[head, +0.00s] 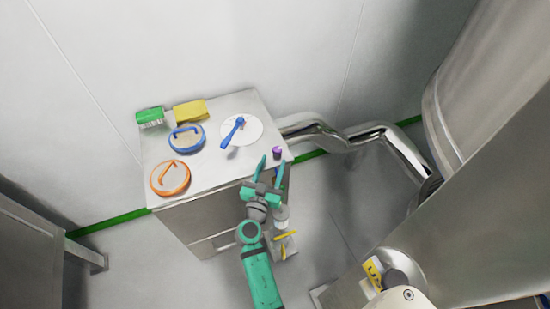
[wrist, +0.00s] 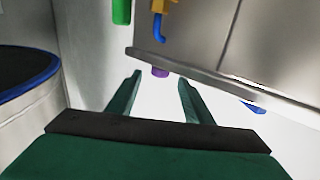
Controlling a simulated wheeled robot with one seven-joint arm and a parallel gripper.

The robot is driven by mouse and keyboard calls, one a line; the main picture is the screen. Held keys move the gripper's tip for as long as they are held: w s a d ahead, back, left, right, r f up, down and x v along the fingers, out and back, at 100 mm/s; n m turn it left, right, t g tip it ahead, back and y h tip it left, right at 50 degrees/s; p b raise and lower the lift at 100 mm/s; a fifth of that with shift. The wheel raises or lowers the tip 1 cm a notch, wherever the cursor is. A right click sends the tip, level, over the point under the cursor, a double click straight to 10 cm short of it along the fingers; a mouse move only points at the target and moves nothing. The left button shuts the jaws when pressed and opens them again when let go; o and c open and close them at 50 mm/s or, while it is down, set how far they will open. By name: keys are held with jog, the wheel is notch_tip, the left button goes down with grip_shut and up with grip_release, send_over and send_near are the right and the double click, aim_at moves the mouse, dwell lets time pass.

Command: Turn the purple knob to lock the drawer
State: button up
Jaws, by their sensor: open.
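The small purple knob (head: 277,151) is at the right edge of the steel cabinet (head: 222,175) in the head view. In the wrist view the purple knob (wrist: 160,71) shows beside a steel edge, partly covered by it. My gripper (head: 271,165) is open and empty near the cabinet's right front corner, its fingers pointing toward the knob. In the wrist view my gripper (wrist: 160,79) has its two teal fingertips on either side of the knob in the picture. I cannot tell whether they touch it. The drawer's state is unclear.
On the cabinet top are a green brush (head: 150,118), a yellow block (head: 190,110), a blue-rimmed lid (head: 187,138), an orange-rimmed lid (head: 170,178) and a white disc (head: 242,131) with a blue tool (head: 232,131). Steel pipes (head: 318,132) run along the right.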

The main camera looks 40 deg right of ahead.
jog(key=v, duration=0.7)
dwell(0.4)
jog(key=s+a+f+n+t+y, duration=0.1)
jog(key=s+a+f+n+y, duration=0.4)
jog(key=s+a, duration=0.45)
jog(key=s+a+f+n+t+y, duration=0.15)
jog(key=s+a+n+y, duration=0.25)
jog(key=s+a+y, duration=0.5)
jog(key=s+a+r+n+t, duration=0.1)
jog(key=s+a+r, duration=0.7)
jog(key=s+r, duration=0.2)
jog(key=shift+s+r, duration=0.3)
jog(key=shift+r, duration=0.3)
jog(key=shift+t, duration=0.25)
